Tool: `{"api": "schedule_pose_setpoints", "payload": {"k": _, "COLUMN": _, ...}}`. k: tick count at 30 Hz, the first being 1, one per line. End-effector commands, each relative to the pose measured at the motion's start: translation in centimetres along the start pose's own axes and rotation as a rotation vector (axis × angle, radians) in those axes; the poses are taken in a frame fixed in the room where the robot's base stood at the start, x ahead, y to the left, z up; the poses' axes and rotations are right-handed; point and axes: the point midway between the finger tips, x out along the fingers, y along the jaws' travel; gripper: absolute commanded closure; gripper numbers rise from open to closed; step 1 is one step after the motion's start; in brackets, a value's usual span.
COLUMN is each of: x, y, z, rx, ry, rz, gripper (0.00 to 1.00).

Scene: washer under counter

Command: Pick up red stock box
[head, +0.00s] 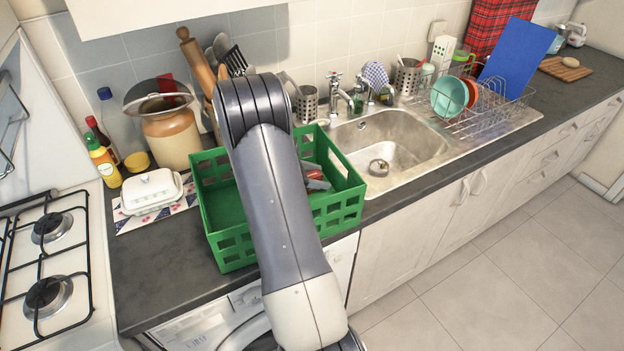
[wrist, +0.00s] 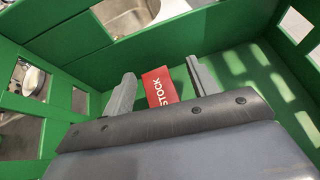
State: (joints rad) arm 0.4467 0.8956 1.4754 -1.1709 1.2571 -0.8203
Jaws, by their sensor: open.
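The red stock box (wrist: 160,86) shows in the wrist view with white "STOCK" lettering on its face. It is inside the green crate (head: 232,244), near the crate's wall. My gripper (wrist: 157,82) is open, with one grey finger on each side of the box. The fingers look apart from it, with a small gap on both sides. The lower part of the box is hidden behind my gripper body. In the head view my arm covers much of the crate, and my gripper (head: 318,180) shows only partly inside it.
The crate stands on the dark counter between a white butter dish (head: 151,191) and the steel sink (head: 392,146). A brown crock (head: 170,138) and utensils stand behind it. A gas stove (head: 45,255) is at left. The crate's walls surround my gripper closely.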

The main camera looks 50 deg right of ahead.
Motion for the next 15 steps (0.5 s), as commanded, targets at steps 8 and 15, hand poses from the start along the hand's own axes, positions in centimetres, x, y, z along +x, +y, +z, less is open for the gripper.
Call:
{"api": "schedule_pose_setpoints", "payload": {"k": 8, "x": 0.43, "y": 0.0, "z": -0.08, "rx": 0.0, "ry": 0.001, "rz": 0.001, "gripper": 0.44}}
{"api": "schedule_pose_setpoints", "payload": {"k": 15, "x": 0.41, "y": 0.0, "z": -0.07, "rx": 0.0, "ry": 0.0, "rz": 0.001, "gripper": 0.63}}
